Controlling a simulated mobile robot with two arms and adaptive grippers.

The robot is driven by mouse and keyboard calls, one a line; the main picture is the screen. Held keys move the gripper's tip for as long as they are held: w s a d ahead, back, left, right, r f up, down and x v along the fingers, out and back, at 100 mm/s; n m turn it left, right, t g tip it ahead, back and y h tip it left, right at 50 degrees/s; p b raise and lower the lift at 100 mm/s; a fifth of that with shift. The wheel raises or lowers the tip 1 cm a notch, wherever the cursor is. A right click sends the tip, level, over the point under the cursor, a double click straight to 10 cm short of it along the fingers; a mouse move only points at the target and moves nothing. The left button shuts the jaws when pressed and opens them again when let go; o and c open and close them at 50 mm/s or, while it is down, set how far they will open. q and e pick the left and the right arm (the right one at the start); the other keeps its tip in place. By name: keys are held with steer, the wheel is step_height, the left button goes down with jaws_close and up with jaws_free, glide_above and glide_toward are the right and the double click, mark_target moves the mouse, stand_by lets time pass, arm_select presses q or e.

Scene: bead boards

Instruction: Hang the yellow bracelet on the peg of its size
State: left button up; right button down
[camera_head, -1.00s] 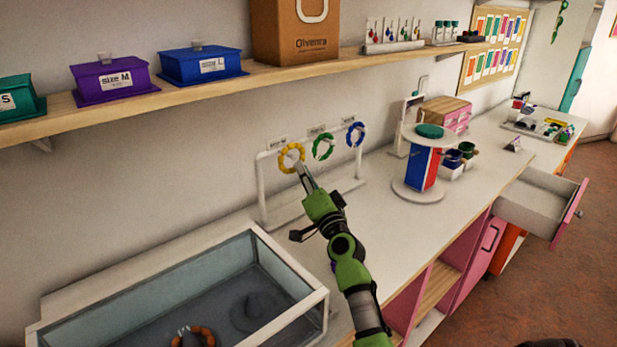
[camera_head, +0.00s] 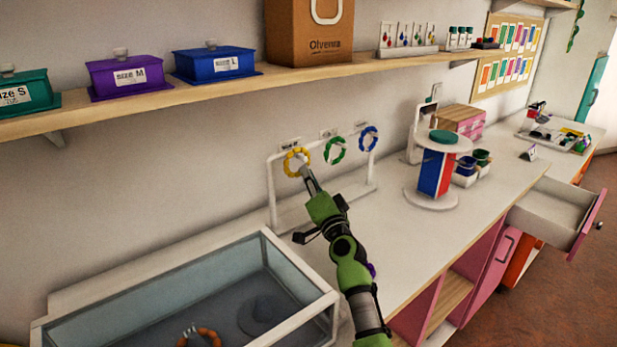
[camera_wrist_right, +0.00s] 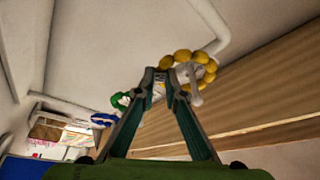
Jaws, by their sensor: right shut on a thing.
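The yellow bracelet (camera_head: 291,162) is at the left end of the white rack (camera_head: 271,195), below the leftmost label; it also shows in the right wrist view (camera_wrist_right: 182,57). My right gripper (camera_head: 304,172) is shut on its lower right edge, and its fingertips show in the wrist view (camera_wrist_right: 163,75). In the wrist view a white peg end shows at the ring's opening; I cannot tell how far the ring is on it. A green bracelet (camera_head: 341,145) hangs at the middle and a blue bracelet (camera_head: 375,134) at the right. My left gripper is out of view.
A round display stand (camera_head: 437,170) is on the right, beside an open drawer (camera_head: 552,205). A shelf (camera_head: 215,87) with lidded boxes runs above.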

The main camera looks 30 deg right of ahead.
steer(key=c, duration=2)
jaws_free()
steer(key=shift+s, duration=0.1)
steer(key=v, duration=1.2)
